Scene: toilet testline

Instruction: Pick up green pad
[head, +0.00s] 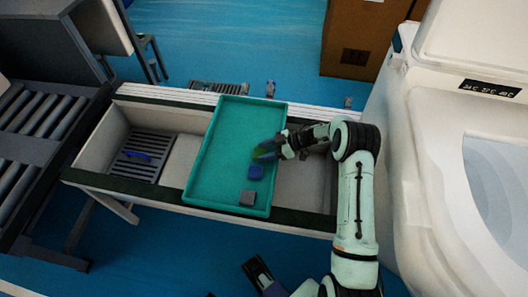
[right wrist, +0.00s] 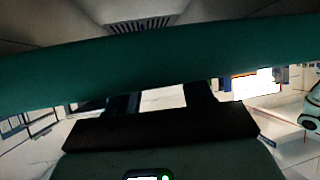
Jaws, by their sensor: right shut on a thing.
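The green pad (head: 257,155) is a small dark green piece at the fingertips of my right gripper (head: 268,152), over the teal tray (head: 216,150). The gripper is shut on it. The fingers partly hide the pad, and I cannot tell whether it still touches the tray. In the right wrist view a broad green band (right wrist: 150,60) crosses just beyond the fingers; it is too close to make out its outline. A blue pad (head: 256,172) and a grey pad (head: 247,198) lie in the tray nearby. A dark gripper, apparently my left one (head: 258,269), is low in the head view; its jaws are unclear.
The tray rests across a long white bench (head: 95,160) with a slotted grate (head: 143,155) in its left bay. A roller conveyor (head: 35,120) stands at left. A white toilet (head: 440,190) stands close on the right, beside my right arm. A cardboard box (head: 362,40) is behind.

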